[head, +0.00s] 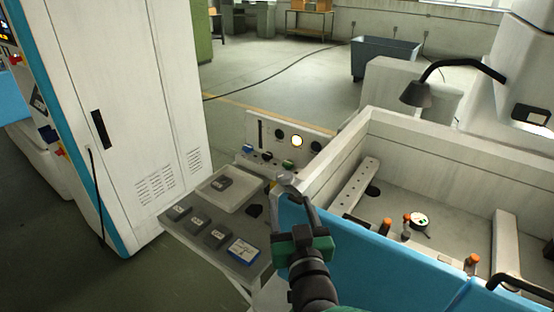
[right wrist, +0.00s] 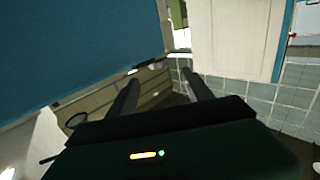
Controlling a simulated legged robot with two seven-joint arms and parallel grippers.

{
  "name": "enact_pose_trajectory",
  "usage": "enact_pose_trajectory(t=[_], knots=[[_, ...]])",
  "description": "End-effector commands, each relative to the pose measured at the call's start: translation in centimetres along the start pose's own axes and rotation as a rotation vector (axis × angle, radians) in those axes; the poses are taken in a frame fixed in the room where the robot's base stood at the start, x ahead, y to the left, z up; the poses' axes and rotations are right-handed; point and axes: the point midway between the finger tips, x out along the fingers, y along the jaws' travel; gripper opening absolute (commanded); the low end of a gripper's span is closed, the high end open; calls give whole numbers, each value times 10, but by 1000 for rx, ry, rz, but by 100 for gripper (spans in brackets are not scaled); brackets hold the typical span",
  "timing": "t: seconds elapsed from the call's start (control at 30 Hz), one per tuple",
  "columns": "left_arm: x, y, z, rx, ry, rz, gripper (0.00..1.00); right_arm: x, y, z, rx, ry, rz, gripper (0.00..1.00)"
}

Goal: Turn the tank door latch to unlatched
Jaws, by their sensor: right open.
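The tank (head: 369,118) stands at the right of the head view, with pale walls and a blue front panel (head: 375,255). The blue panel also fills the upper left of the right wrist view (right wrist: 75,55). My right gripper (head: 293,195) is at the left end of this panel, by the tank's corner. In the right wrist view its two fingers (right wrist: 162,95) are spread, with nothing seen between them. A small dark piece shows beyond them at the panel's edge; I cannot tell whether it is the latch. The latch and its position cannot be made out. My left gripper is out of view.
A side shelf (head: 172,221) left of my right gripper carries several grey blocks and a pale tray (head: 242,196). A control panel (head: 264,131) with knobs stands behind it. A tall white cabinet (head: 160,100) is at the left. A black handle (head: 520,284) is at the lower right.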

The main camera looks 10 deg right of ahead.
Motion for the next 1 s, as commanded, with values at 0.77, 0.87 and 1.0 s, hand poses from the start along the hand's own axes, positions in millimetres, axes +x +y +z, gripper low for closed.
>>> enact_pose_trajectory(t=[0.77,0.87,1.0], knots=[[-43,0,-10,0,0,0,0,146,-5,0,-1,-2,-5,59],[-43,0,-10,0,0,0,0,148,-5,1,-1,-3,-5,59],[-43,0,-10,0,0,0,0,148,-5,2,-1,-3,-5,59]])
